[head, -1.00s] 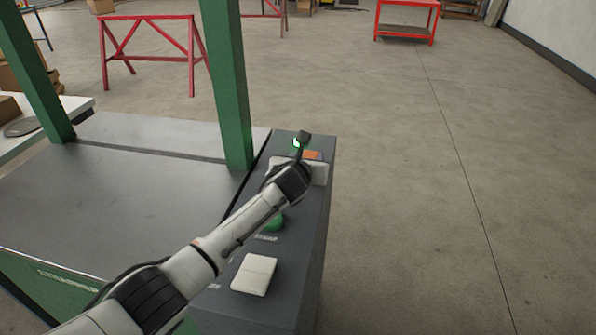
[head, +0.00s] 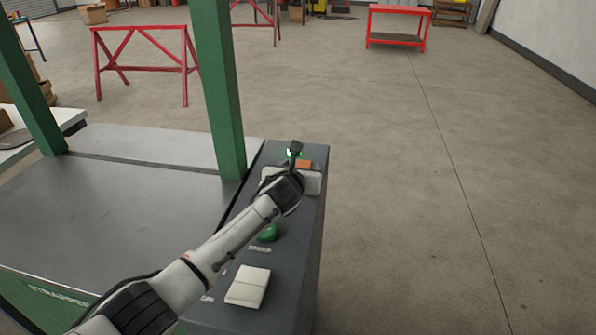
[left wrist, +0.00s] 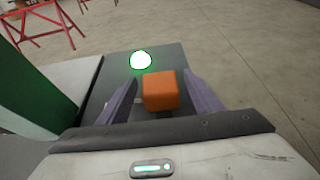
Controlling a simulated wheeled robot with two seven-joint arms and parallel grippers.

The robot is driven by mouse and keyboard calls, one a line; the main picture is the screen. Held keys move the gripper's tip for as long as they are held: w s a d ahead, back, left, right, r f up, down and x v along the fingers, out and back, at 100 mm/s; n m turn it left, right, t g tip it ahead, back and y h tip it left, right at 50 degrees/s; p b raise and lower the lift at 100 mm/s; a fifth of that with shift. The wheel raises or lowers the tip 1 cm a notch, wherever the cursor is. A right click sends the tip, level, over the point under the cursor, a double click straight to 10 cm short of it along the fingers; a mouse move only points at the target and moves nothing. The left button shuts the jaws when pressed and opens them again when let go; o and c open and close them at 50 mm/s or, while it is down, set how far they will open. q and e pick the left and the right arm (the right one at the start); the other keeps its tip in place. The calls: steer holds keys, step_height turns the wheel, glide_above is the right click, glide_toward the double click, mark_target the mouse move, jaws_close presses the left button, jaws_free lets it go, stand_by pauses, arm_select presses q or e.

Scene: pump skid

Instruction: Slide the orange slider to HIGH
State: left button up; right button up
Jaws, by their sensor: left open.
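The orange slider (left wrist: 160,91) is a small block on the dark grey control panel (head: 298,240). In the left wrist view it sits between the two spread fingers of my left gripper (left wrist: 160,100), with a visible gap on the left side and a narrower one on the right. In the head view the slider (head: 304,164) shows just past my left gripper (head: 297,160), partly covered by it. A lit green lamp (left wrist: 141,60) lies beyond the slider. The HIGH marking cannot be read. My right gripper is in neither view.
A green button (head: 268,233) and a white rocker switch (head: 248,287) are nearer on the panel. A green post (head: 220,90) stands close left of my arm. Open concrete floor lies to the right.

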arm_select(q)
steer(key=p+v, duration=0.2)
steer(key=v, duration=0.6)
steer(key=shift+s+r, duration=0.1)
steer(key=shift+s, duration=0.05)
steer(key=shift+s+r, duration=0.2)
steer(key=shift+s, duration=0.35)
